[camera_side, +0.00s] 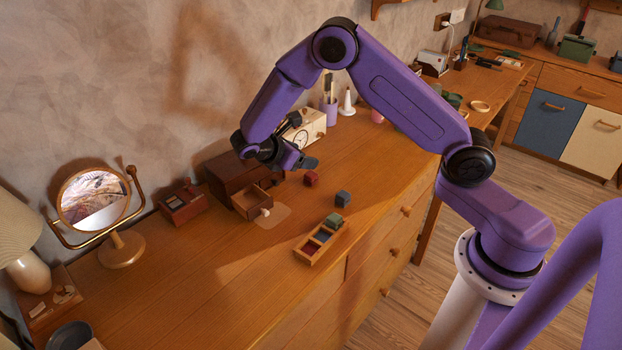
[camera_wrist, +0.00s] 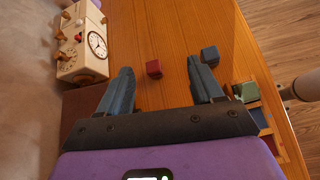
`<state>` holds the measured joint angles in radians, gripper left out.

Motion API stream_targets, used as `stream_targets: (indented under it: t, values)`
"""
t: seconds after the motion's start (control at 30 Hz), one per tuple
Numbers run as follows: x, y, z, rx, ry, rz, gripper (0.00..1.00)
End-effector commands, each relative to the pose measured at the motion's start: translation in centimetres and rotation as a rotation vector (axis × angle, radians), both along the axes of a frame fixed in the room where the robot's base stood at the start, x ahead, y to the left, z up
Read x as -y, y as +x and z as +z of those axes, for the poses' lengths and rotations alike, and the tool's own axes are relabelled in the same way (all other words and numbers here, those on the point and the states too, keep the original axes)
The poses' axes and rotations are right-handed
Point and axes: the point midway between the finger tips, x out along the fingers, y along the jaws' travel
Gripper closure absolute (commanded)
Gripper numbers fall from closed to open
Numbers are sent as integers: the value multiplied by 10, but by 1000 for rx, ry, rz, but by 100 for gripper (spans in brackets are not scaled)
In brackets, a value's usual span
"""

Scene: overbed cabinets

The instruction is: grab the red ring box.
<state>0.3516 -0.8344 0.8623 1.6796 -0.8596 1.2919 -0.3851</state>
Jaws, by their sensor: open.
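The red ring box (camera_side: 311,179) is a small dark red cube on the wooden dresser top, right of the brown drawer box. It also shows in the wrist view (camera_wrist: 154,69), between my fingers in the picture and beyond their tips, with bare wood around it. My gripper (camera_side: 305,162) is open and empty, above the dresser just up and left of the red box in the side view. Both spread fingers of my gripper (camera_wrist: 160,68) show in the wrist view. I cannot tell the exact height of the fingers above the box.
A blue-grey box (camera_side: 343,199) stands right of the red one. A divided tray (camera_side: 304,256) with a green box (camera_side: 333,221) lies nearer the front edge. The brown drawer box (camera_side: 232,172) has its drawer (camera_side: 250,205) open. A cream clock (camera_side: 313,122) stands behind.

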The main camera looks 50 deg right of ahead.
Motion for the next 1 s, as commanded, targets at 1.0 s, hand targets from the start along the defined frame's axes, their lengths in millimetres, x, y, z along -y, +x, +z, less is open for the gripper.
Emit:
stream_targets:
  t: [1.0]
  values:
    - [59,42,-106,-151,-228,35,34]
